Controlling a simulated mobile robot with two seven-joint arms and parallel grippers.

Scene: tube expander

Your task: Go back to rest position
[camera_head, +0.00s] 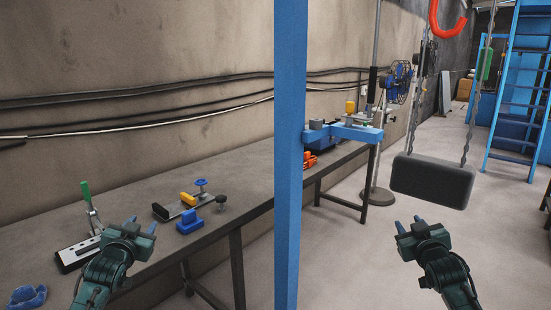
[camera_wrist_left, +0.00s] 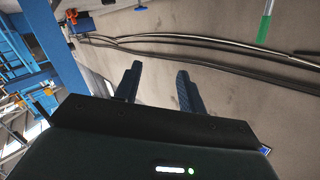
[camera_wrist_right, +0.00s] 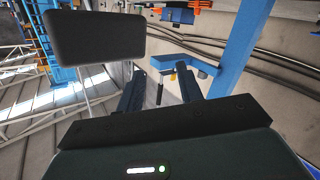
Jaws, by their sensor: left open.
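My left gripper (camera_head: 131,222) is in front of the workbench at lower left. In the left wrist view its fingers (camera_wrist_left: 156,88) stand apart with nothing between them. My right gripper (camera_head: 409,224) is raised over the floor, right of the blue post. In the right wrist view its fingers (camera_wrist_right: 160,88) stand apart and appear empty. On the bench (camera_head: 235,172) stand a green-handled lever tool (camera_head: 88,200) on a white base, a tool with a yellow grip (camera_head: 188,199) and a black knob, and a blue block (camera_head: 189,222). Part of the green-handled tool's base is close behind my left gripper in the picture.
A blue post (camera_head: 290,150) rises between my arms. A black block (camera_head: 433,180) hangs on chains above and beyond my right gripper. A blue cloth-like item (camera_head: 27,296) lies at lower left. Floor at right is open.

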